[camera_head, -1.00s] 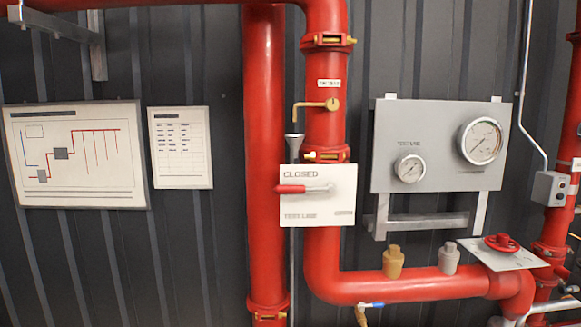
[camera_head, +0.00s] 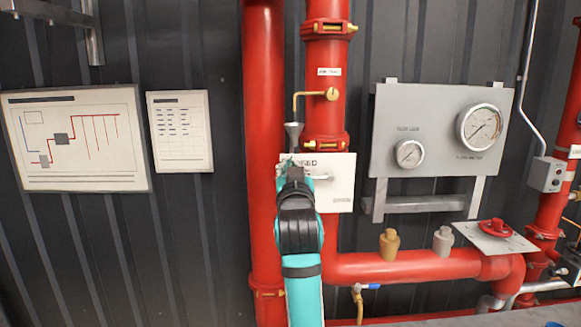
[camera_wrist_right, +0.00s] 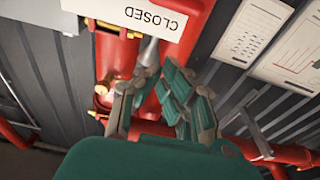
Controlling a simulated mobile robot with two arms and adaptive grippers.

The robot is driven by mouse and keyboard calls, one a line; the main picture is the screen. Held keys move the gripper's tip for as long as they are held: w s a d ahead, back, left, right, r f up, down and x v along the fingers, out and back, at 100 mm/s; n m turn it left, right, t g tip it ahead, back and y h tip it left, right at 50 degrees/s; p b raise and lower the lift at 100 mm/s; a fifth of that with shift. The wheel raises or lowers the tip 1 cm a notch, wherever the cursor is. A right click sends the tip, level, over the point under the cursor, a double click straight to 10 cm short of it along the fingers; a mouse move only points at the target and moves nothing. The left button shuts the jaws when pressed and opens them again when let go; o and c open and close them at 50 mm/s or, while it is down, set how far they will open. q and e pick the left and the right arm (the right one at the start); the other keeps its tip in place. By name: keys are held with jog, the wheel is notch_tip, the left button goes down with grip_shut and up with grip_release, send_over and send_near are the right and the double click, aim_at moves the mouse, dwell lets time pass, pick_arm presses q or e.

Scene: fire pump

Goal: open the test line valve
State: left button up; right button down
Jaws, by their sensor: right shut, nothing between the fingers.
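The test line valve is a white plate (camera_head: 342,190) on the red vertical pipe, marked "CLOSED", now partly covered. A short silver part of its lever (camera_head: 321,177) shows to the right of my gripper; the red grip is hidden. My right gripper (camera_head: 293,165) is in front of the plate's left part, shut and empty. Whether the fingers touch the lever cannot be told. My left gripper is not in view.
A grey funnel (camera_head: 293,133) and a thin brass pipe (camera_head: 312,95) sit just above the gripper. A gauge panel (camera_head: 400,110) is to the right. A red handwheel (camera_head: 496,227) and a blue-handled tap (camera_head: 368,286) are lower right.

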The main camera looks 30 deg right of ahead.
jog(key=p+x, duration=0.4)
jog(key=x, duration=0.6)
jog(key=shift+r+p, duration=0.2)
jog(key=shift+p, duration=0.1)
jog(key=f, duration=0.3)
jog(key=f+p, duration=0.1)
jog(key=shift+s+a+f, duration=0.2)
jog(key=shift+s+a, duration=0.1)
jog(key=shift+s, duration=0.05)
jog(key=shift+w+f, duration=0.1)
